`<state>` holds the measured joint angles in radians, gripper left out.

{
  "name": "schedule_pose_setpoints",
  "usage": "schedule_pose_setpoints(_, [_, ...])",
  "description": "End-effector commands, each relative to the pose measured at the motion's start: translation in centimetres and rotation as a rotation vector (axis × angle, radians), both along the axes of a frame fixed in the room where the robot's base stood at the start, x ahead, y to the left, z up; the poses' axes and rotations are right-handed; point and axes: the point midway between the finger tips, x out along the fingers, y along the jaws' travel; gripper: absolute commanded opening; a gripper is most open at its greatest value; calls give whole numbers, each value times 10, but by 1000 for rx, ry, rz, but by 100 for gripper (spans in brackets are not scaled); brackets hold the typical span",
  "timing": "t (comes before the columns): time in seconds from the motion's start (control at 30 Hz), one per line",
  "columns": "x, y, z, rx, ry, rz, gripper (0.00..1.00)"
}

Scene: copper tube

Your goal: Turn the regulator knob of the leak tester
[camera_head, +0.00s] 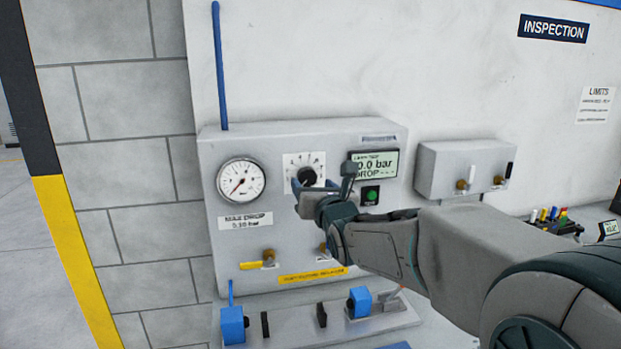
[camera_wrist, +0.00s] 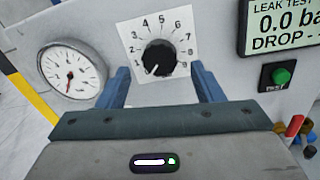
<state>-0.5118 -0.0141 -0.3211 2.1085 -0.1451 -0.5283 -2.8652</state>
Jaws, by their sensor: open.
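The leak tester (camera_head: 225,255) is a grey wall box. Its black regulator knob (camera_head: 306,175) sits on a white numbered dial plate, and the knob also shows in the wrist view (camera_wrist: 158,57). Its white mark points to the lower left, near the 1. My gripper (camera_head: 317,190) is in front of the knob. In the wrist view, its two blue fingers (camera_wrist: 160,70) are open, one at each side of the knob's lower part, with visible gaps. I cannot tell how far the fingertips are from the panel. Nothing is held.
A round gauge (camera_head: 241,181) is left of the knob. A display (camera_head: 374,165) and a green button (camera_head: 371,195) are on its right. A yellow-handled valve (camera_head: 257,265) is below. A fixture with blue clamps (camera_head: 233,325) lies under the box. A smaller box (camera_head: 464,168) hangs at right.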

Motion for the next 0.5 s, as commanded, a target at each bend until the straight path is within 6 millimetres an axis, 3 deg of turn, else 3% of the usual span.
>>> schedule_pose_setpoints(0.2, [22, 6, 1, -1, 0, 0, 60])
schedule_pose_setpoints(0.5, [29, 7, 0, 1, -1, 0, 60])
